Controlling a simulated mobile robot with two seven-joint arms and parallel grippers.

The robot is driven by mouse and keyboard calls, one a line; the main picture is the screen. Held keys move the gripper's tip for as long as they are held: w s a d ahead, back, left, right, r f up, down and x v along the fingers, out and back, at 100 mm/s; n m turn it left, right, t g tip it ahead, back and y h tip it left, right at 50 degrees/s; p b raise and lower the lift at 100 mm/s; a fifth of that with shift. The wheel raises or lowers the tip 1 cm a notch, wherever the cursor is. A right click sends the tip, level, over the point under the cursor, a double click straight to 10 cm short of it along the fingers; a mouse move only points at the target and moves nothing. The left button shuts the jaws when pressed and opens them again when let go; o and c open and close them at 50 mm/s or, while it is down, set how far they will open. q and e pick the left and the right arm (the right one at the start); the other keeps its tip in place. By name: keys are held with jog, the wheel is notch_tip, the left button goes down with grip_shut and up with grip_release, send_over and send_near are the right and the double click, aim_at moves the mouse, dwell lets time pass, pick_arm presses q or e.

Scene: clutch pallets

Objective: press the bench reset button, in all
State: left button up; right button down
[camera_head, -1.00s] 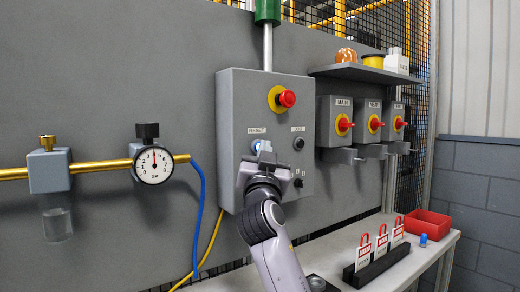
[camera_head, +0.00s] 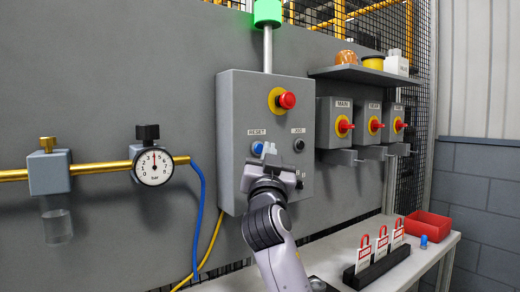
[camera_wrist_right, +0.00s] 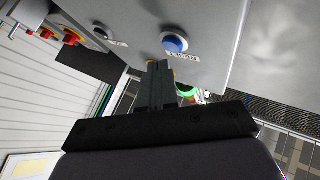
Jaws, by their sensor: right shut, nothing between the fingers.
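The blue RESET button (camera_head: 257,148) sits on the grey control box (camera_head: 238,100), at its left middle. It also shows in the right wrist view (camera_wrist_right: 175,43), round and blue in a pale ring, clear of the fingers. My right gripper (camera_head: 268,150) is shut and empty, just right of the button in the head view and apart from it. In the right wrist view the shut fingers (camera_wrist_right: 157,70) lie below and left of the button. The stack light (camera_head: 267,12) above the box is lit bright green. My left gripper is not in view.
A red emergency stop (camera_head: 287,100) and the black JOG button (camera_head: 298,145) are on the same box. Isolators with red handles (camera_head: 345,125) stand to the right under a shelf. A gauge (camera_head: 153,166) is to the left. Padlocks with tags (camera_head: 363,254) stand on the bench below.

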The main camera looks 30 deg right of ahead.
jog(key=s, duration=0.2)
jog(key=s+p, duration=0.1)
jog(key=s, duration=0.2)
jog(key=shift+d, duration=0.2)
dwell(0.3)
dwell(0.8)
